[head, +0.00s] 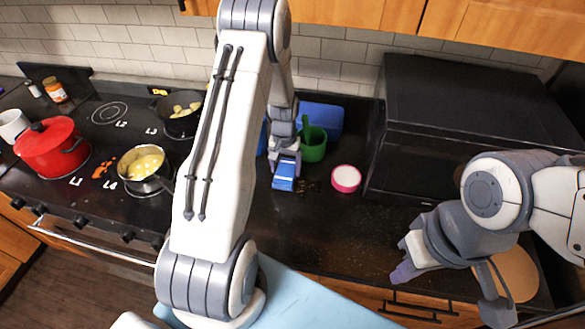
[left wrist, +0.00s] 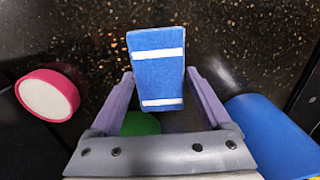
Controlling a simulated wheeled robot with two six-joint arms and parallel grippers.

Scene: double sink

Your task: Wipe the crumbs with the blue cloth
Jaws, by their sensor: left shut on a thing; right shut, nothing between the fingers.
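The blue cloth (head: 283,184), folded and with white stripes, is at my left gripper (head: 287,167) on the dark counter. In the left wrist view the cloth (left wrist: 158,75) sits between the two purple fingers, which are shut on it. Brown crumbs (head: 312,186) lie on the counter just right of the cloth. In the left wrist view, small orange-brown specks lie around it; I cannot tell crumbs from counter speckle there. My right gripper (head: 405,265) is shut and empty, over the counter's front edge at right, away from the cloth.
A pink-rimmed white round item (head: 346,178) stands right of the crumbs. A green cup (head: 312,146) and a blue object (head: 323,117) are behind the cloth. A large black box (head: 470,130) stands at right. A red pot (head: 52,148) and pans of yellow food are on the stove at left.

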